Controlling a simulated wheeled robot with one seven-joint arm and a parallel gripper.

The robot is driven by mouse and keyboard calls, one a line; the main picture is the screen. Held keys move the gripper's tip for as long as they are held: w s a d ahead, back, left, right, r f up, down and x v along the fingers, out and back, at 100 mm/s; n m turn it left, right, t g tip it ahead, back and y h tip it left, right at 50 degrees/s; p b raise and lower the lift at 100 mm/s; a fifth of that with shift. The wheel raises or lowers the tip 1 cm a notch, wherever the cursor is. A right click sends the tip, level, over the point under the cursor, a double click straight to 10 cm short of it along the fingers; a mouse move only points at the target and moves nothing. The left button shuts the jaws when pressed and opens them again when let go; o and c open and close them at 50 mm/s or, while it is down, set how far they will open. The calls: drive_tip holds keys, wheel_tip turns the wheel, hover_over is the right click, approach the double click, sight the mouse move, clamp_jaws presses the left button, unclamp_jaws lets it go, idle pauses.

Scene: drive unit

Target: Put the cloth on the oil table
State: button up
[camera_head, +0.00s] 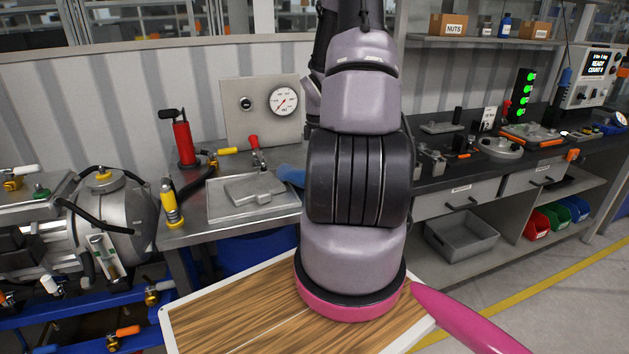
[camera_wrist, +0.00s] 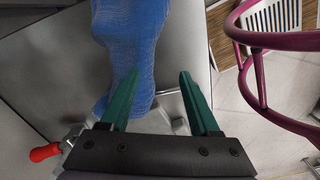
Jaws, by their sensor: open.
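The blue cloth (camera_wrist: 130,35) lies on a grey metal surface in the wrist view, reaching from the top edge down between my fingers. A small part of the cloth (camera_head: 291,175) shows in the head view beside my arm, on the steel table (camera_head: 230,226) with the gauge panel. I cannot tell whether this is the oil table. My gripper (camera_wrist: 159,73) is open, its two green fingers spread. The left finger overlaps the cloth's lower part in view, and the right one is beside it. I cannot tell whether they touch it. In the head view my arm hides the gripper.
The steel table also carries a red bottle-shaped tool (camera_head: 184,143), a yellow one (camera_head: 171,205), a metal plate fixture (camera_head: 254,190) and a gauge panel (camera_head: 262,110). A red-handled clamp (camera_wrist: 45,153) is close to my gripper. A motor unit (camera_head: 105,205) stands left; a dark workbench (camera_head: 455,171) stands right.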

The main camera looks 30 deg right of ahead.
drive_tip(key=r, duration=0.1)
drive_tip(key=s+r, duration=0.1)
drive_tip(key=r, duration=0.2)
drive_tip(key=shift+s+a+r, duration=0.2)
drive_tip(key=shift+s+a, duration=0.15)
drive_tip(key=shift+a, duration=0.05)
drive_tip(key=shift+w, duration=0.15)
drive_tip(key=c, duration=0.7)
drive_tip(key=shift+w+d+f+b, duration=0.15)
drive_tip(key=shift+w+f+b, duration=0.1)
drive_tip(key=shift+w+b, duration=0.15)
clamp_jaws()
drive_tip(key=w+f, duration=0.1)
drive_tip(key=w+d+f, duration=0.1)
drive_tip(key=f, duration=0.1)
drive_tip(key=w+f, duration=0.1)
drive_tip(key=shift+w+d+f, duration=0.15)
drive_tip(key=shift+d+f, duration=0.05)
drive_tip(key=shift+d, duration=0.05)
